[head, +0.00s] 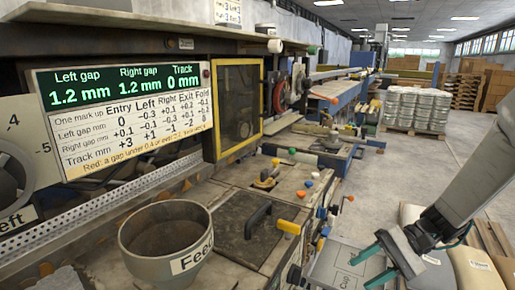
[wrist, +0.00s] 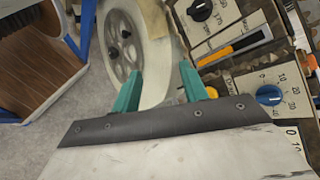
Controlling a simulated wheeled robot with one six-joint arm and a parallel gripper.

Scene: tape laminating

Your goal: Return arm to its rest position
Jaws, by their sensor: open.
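My gripper (head: 374,266) has two green fingers and is at the lower right of the head view, on the end of my grey arm. Its fingers are apart with nothing between them. It hangs over or near a grey tray marked "Cup" (head: 340,268), to the right of the machine bench. In the wrist view the two green fingers (wrist: 160,88) stand apart in front of a pale spoked wheel (wrist: 130,50). I cannot tell how far the wheel is from the fingertips.
A display panel (head: 125,90) reads left and right gap 1.2 mm, track 0 mm. A round "Feed" cup (head: 165,262) stands at the bench front. A blue knob (wrist: 269,95) and a black knob (wrist: 199,10) sit at right in the wrist view. Open floor (head: 385,175) lies beyond the bench.

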